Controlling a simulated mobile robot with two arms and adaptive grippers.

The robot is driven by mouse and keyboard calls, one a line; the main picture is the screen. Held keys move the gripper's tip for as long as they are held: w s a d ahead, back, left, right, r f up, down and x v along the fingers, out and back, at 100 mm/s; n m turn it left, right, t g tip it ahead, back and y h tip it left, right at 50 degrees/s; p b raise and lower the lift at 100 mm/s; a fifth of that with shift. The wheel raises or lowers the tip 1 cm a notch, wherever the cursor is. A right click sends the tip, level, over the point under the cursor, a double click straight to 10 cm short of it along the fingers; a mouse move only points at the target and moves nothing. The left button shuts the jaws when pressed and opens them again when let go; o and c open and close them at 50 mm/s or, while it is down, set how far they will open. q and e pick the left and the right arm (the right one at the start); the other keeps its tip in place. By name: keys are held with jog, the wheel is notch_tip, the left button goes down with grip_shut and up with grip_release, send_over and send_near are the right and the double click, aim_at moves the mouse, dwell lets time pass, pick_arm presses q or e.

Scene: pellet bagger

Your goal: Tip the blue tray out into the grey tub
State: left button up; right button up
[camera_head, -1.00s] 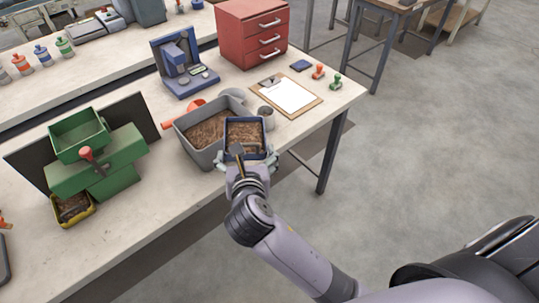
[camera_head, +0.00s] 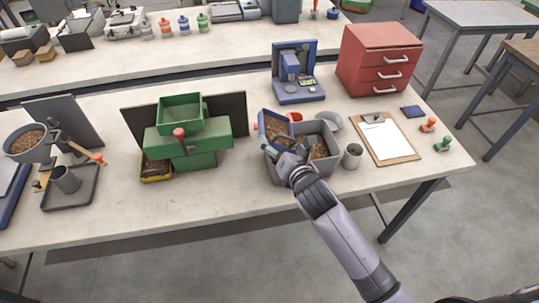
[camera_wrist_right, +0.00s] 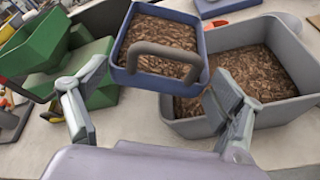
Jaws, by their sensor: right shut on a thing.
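The blue tray (camera_head: 277,114) holds brown pellets and has a grey loop handle. It hangs over the left back part of the grey tub (camera_head: 312,172), looking somewhat tilted in the head view. In the right wrist view the tray (camera_wrist_right: 152,82) is ahead of my fingers (camera_wrist_right: 155,112), with pellets still inside. The tub (camera_wrist_right: 292,110) is to its right there and also holds brown pellets. The gripper hides part of the tub's inside. My left gripper is not in view.
The green machine (camera_head: 187,142) with a yellow bin (camera_head: 156,178) stands left of the tub. A grey cup (camera_head: 352,156) and a clipboard (camera_head: 386,140) are to its right. A blue device (camera_head: 297,75) and red drawers (camera_head: 380,60) stand behind. The front bench strip is clear.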

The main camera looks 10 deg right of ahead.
jog(key=d+m+y+b, duration=0.1)
jog(key=d+m+b, duration=0.1)
jog(key=d+m+t+y+b, duration=0.1)
jog(key=d+m+b, duration=0.1)
jog(key=b, duration=0.1)
jog(key=shift+s+r+m+t+y, duration=0.15)
jog(key=shift+m+t+y, duration=0.15)
jog(key=shift+m, duration=0.1)
jog(key=d+m+b, duration=0.1)
jog(key=m, duration=0.1)
jog(key=d+m+t+y+b, duration=0.1)
jog(key=b, duration=0.1)
jog(key=shift+m, duration=0.4)
jog(key=shift+s+d+r+m+t+b, duration=0.1)
jog(key=shift+d+r+m+t+b, duration=0.15)
jog(key=shift+m+t+b, duration=0.5)
jog(key=shift+d+r+m, duration=0.1)
jog(key=shift+d+m, duration=0.05)
jog(key=shift+m, duration=0.4)
